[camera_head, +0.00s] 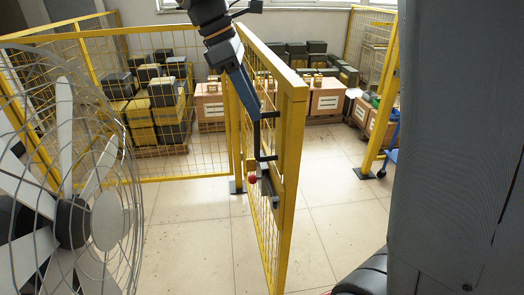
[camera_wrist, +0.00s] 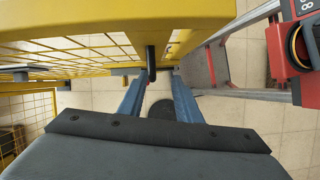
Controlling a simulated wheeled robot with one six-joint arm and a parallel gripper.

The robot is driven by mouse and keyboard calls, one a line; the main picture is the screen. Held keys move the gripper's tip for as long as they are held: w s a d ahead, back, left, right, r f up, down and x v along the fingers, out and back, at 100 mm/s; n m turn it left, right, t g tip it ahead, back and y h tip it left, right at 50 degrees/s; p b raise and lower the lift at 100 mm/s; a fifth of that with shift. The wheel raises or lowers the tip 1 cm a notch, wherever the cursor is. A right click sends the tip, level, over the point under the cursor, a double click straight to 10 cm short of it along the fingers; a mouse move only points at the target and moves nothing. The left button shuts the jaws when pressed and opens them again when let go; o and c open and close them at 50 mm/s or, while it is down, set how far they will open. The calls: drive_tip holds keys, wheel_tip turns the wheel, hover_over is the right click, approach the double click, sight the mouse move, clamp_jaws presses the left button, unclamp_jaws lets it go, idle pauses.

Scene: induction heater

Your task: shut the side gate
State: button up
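The side gate (camera_head: 290,150) is a yellow-framed wire mesh panel. It stands swung out of the fence line toward the camera, and its yellow frame also fills the upper left of the wrist view (camera_wrist: 110,20). A black pull handle (camera_head: 264,157) sits on its free-edge post, with a latch (camera_head: 272,212) and red knob (camera_head: 252,178) below. My gripper (camera_head: 256,112) points down at the handle from above. In the wrist view the blue fingers of my gripper (camera_wrist: 160,80) are apart, with a black bar (camera_wrist: 151,65), likely the handle, between them. Contact cannot be told.
A large caged fan (camera_head: 70,190) stands at the left. Yellow fencing (camera_head: 180,180) runs behind, with stacked crates (camera_head: 155,105) beyond it. A fence post (camera_head: 380,110) stands right of the opening. Tiled floor (camera_head: 190,235) is clear around the gate. A red device (camera_wrist: 285,55) shows at right.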

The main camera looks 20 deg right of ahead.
drive_tip(key=b, duration=0.4)
approach(263, 157)
drive_tip(key=shift+s+d+f+p, duration=0.25)
drive_tip(key=shift+d+f, duration=0.35)
drive_tip(key=shift+f, duration=0.25)
drive_tip(key=shift+s+d+f+p, duration=0.2)
drive_tip(key=shift+d+f, duration=0.4)
drive_tip(key=shift+f, duration=0.25)
drive_tip(key=shift+s+d+f+p, duration=0.15)
drive_tip(key=shift+s+d+f, duration=0.1)
drive_tip(key=shift+d+f, duration=0.5)
drive_tip(key=shift+a+f, duration=0.15)
clamp_jaws()
